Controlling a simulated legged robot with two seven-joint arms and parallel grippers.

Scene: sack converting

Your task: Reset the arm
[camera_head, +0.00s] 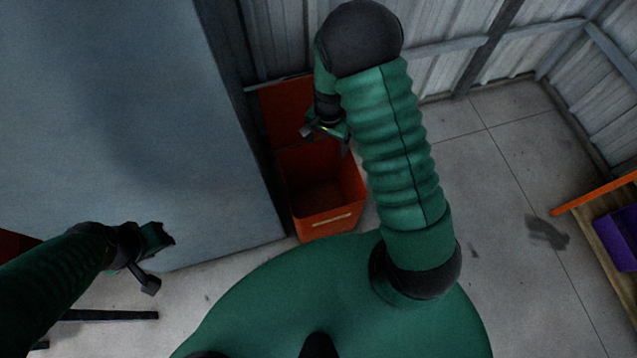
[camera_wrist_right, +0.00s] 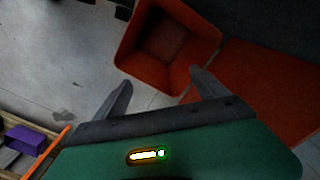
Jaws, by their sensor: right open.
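My right arm reaches up and bends over, with its right gripper (camera_head: 327,136) held above the orange bins beside the table. In the right wrist view the right gripper (camera_wrist_right: 160,90) has its two dark fingers spread apart with nothing between them. My left gripper (camera_head: 156,262) is at the lower left, in front of the grey table's near edge. Its fingers look parted and no object shows between them.
An open orange bin (camera_head: 326,222) stands on the floor right of the grey table (camera_head: 120,120) and looks empty. A purple box (camera_head: 621,238) is at far right.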

